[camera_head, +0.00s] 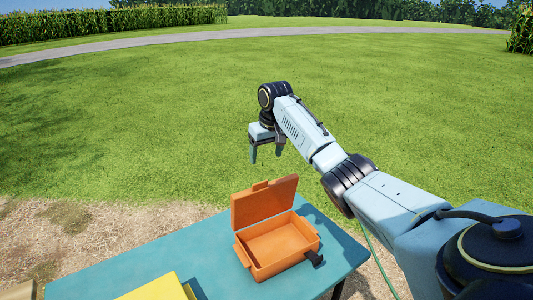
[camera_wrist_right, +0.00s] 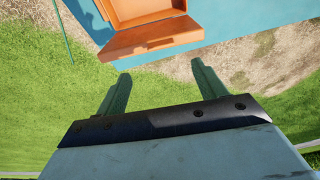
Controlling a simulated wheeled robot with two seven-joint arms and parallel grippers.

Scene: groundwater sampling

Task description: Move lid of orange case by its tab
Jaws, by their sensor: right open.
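The orange case (camera_head: 279,247) stands on the blue table, its lid (camera_head: 264,201) swung up and standing open at the far-left side. The inside looks empty. In the right wrist view, the two fingers (camera_wrist_right: 160,82) point toward the lid (camera_wrist_right: 150,39), with a gap between. The case body (camera_wrist_right: 143,11) is partly cut off by the top edge there. My left gripper is not seen.
The blue table (camera_head: 205,260) has free room left of the case. A yellow object (camera_head: 158,287) lies at its near edge, partly cut off. Grass (camera_head: 130,130) and bare soil surround the table. A thin green cable hangs near my right arm.

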